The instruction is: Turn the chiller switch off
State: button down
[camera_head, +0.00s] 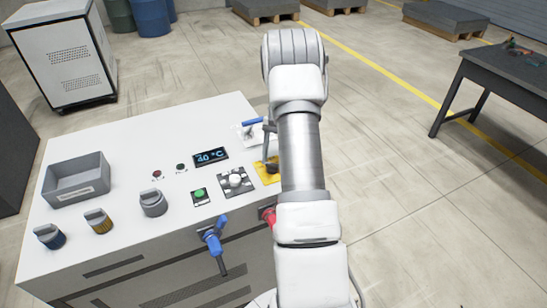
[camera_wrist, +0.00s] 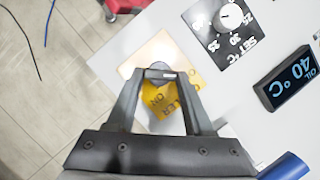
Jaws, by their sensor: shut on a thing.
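The chiller switch is a dark knob (camera_wrist: 158,71) on a yellow plate (camera_wrist: 160,112) in the wrist view. Part of the lettering on the plate reads "ON". My gripper (camera_wrist: 160,75) is shut on the knob, with one finger on each side of it. In the head view the yellow plate (camera_head: 264,178) shows at the right edge of the white panel top, partly behind my arm. My gripper (camera_head: 270,158) is over it there, and the knob is mostly hidden. I cannot tell the switch's exact angle.
The panel has a display (camera_head: 210,157) reading 40 °C, a dial (camera_head: 236,181), a green button (camera_head: 199,195) and a grey bin (camera_head: 77,180). A blue lever (camera_head: 252,122) stands just beyond my gripper. A blue-handled valve (camera_head: 213,240) and a red part (camera_head: 267,214) are on the front.

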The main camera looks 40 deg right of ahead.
jog(key=shift+c, duration=1.4)
grip_release()
jog(key=shift+r, duration=0.1)
jog(key=v, duration=1.7)
jog(key=shift+p, duration=0.3)
jog(key=shift+a+r, duration=0.1)
jog(key=shift+r, duration=0.1)
